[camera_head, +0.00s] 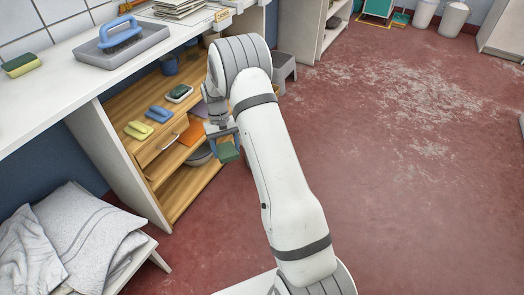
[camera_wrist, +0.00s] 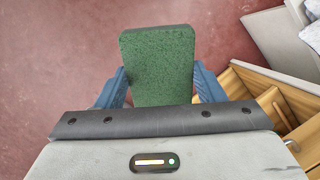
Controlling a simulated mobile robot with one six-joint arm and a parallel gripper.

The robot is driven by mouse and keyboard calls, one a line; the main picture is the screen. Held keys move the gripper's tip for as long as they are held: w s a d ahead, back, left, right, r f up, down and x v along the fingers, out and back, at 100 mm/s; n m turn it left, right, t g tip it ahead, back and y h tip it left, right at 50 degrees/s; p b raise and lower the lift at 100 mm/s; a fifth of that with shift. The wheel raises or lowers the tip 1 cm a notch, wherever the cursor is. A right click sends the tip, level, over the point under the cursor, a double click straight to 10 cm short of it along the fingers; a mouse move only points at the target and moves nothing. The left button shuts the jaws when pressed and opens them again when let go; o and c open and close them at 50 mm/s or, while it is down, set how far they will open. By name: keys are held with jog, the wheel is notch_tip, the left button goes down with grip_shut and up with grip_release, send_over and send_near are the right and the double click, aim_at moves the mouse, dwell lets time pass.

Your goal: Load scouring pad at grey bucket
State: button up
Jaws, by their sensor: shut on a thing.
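My gripper (camera_head: 224,143) is shut on a green scouring pad (camera_head: 229,153), held in front of the open wooden shelving. In the wrist view the pad (camera_wrist: 157,50) stands out between the two blue fingers of my gripper (camera_wrist: 158,85), with red floor behind it. A grey rounded vessel (camera_head: 199,155) sits low in the shelving, just left of the pad and partly hidden by my gripper; I cannot tell if it is the grey bucket.
The wooden shelf (camera_head: 150,150) holds a yellow brush (camera_head: 138,129), a blue brush (camera_head: 160,112) and a pad in a dish (camera_head: 179,93). A grey tray (camera_head: 90,55) and a sponge (camera_head: 20,65) lie on the counter.

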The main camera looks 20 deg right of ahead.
notch_tip(320, 180, down, 28)
jog(key=b, duration=1.4)
jog(key=shift+f, duration=0.2)
dwell(0.9)
dwell(2.0)
jog(key=shift+r+p, duration=1.05)
jog(key=shift+r, duration=1)
